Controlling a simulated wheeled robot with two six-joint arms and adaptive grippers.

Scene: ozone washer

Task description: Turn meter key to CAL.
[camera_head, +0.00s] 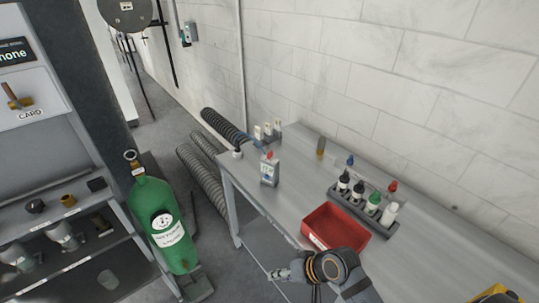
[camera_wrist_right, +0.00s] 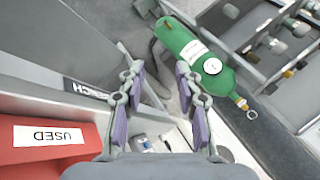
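A small grey box-shaped device (camera_head: 269,174) with a light face and a red part (camera_head: 269,155) on top stands upright near the left end of the metal bench. It looks like the meter; its key and markings are too small to read. My right gripper (camera_head: 283,273) is at the bench's front edge, in front of the red tray and apart from the device. In the right wrist view my right gripper (camera_wrist_right: 158,70) has its purple-padded fingers spread, with nothing held. A small pale object (camera_wrist_right: 141,141) shows low between the fingers; I cannot tell what it is. My left gripper is out of view.
A red tray (camera_head: 318,242), labelled USED in the wrist view (camera_wrist_right: 85,153), sits on the bench (camera_head: 292,190). A rack of capped bottles (camera_head: 383,222) stands behind it. A green gas cylinder (camera_head: 157,205) stands left of the bench, beside shelves (camera_head: 60,225). Bench around the device is mostly clear.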

